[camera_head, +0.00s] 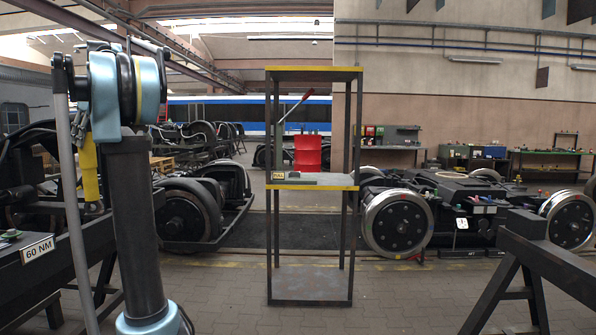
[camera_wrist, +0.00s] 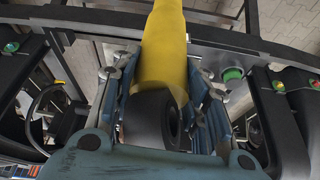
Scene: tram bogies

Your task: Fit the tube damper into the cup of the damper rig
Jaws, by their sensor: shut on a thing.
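My gripper (camera_wrist: 165,95) is shut on the yellow tube damper (camera_wrist: 164,45) in the wrist view, with a finger on each side of it. The damper's black, hollow end eye (camera_wrist: 150,120) lies close to the gripper's palm. Its far end runs out of the top of that view.
A dark beam (camera_head: 35,275) with a "60 NM" label stands at the left. A tall shelf rack (camera_head: 312,181) with yellow edges stands in the middle. A wheeled bogie (camera_head: 455,205) is behind right, and a black trestle (camera_head: 540,255) is in front right. Paved floor lies between.

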